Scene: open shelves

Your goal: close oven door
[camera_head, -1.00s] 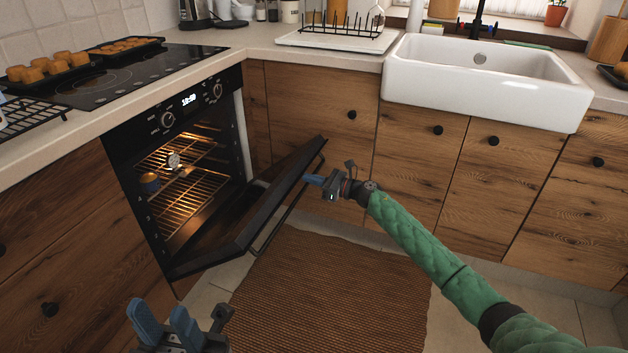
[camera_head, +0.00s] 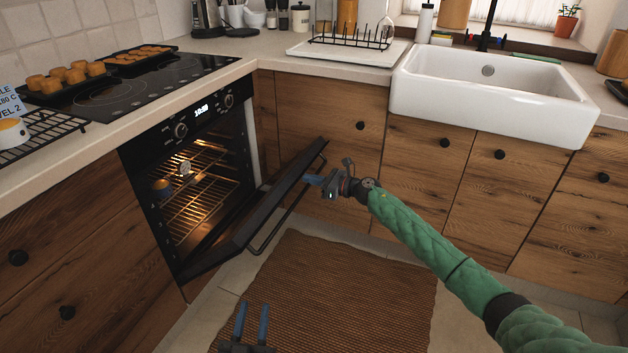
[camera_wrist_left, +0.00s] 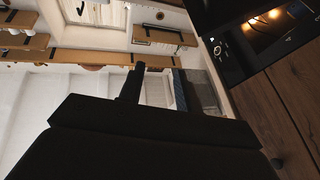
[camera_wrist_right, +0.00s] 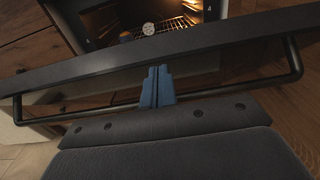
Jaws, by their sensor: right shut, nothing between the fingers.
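The oven (camera_head: 190,125) is built into the wooden cabinets at the left, lit inside. Its dark door (camera_head: 255,215) hangs partly open, tilted outward, with a bar handle on its outer side. My right gripper (camera_head: 316,181) is shut and empty at the door's outer side, near the handle bar's far end. In the right wrist view its blue fingertips (camera_wrist_right: 157,85) overlap the handle bar (camera_wrist_right: 90,112) and reach the door's edge; whether they touch the door I cannot tell. My left gripper (camera_head: 252,322) is open and empty, low over the rug, apart from the door.
A brown rug (camera_head: 345,290) covers the floor before the cabinets. The hob (camera_head: 125,85) above the oven holds trays of baked pieces (camera_head: 75,80). A black wire rack (camera_head: 45,130) lies on the left counter. A white sink (camera_head: 490,90) stands at the right.

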